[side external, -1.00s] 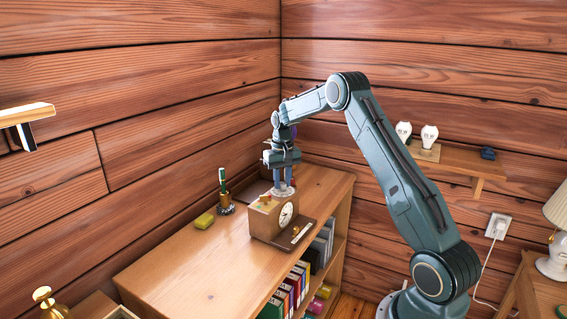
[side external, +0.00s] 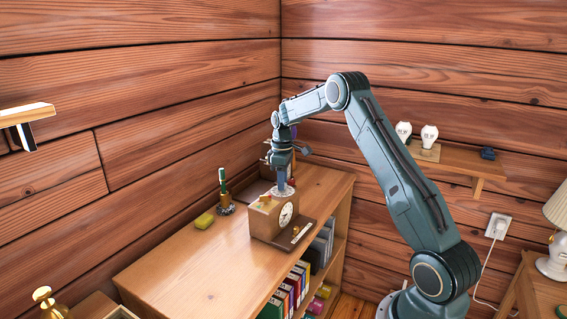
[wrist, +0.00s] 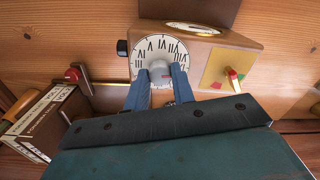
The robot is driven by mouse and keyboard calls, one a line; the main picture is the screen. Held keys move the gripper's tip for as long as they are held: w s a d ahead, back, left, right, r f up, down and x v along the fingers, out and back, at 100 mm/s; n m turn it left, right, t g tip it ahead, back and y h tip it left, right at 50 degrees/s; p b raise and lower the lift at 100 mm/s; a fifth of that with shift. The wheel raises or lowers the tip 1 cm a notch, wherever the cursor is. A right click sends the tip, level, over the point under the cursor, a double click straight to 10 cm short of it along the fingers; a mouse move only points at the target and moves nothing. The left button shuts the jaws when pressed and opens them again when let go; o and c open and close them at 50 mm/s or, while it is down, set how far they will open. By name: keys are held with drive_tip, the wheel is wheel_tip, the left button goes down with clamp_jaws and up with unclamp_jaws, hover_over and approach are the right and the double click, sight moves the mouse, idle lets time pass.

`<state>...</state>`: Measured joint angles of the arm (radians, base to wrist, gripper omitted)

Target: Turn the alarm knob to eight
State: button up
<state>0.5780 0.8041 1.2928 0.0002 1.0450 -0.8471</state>
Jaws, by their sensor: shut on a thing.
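The clock (side external: 262,222) is a wooden box on the shelf top with a round white face (side external: 286,214) on its front. On its top is a white dial with Roman numerals, seen in the wrist view (wrist: 150,46). A pale grey knob (wrist: 159,66) stands at the dial's middle. My gripper (side external: 284,187) points straight down over the clock. In the wrist view its two blue fingers (wrist: 159,76) are shut on the knob, one on each side. The fingers hide the lower part of the dial, and I cannot tell which numeral the knob points to.
A black side knob (wrist: 122,48) sticks out. A cup with a green brush (side external: 225,200) and a yellow block (side external: 204,221) stand left of the clock. The shelf's front left is clear.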

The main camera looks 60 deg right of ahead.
drive_tip(key=shift+n, duration=2.3)
drive_tip(key=o, duration=1)
drive_tip(key=shift+r, duration=0.1)
wheel_tip(320, 180, up, 14)
drive_tip(key=shift+a, duration=0.1)
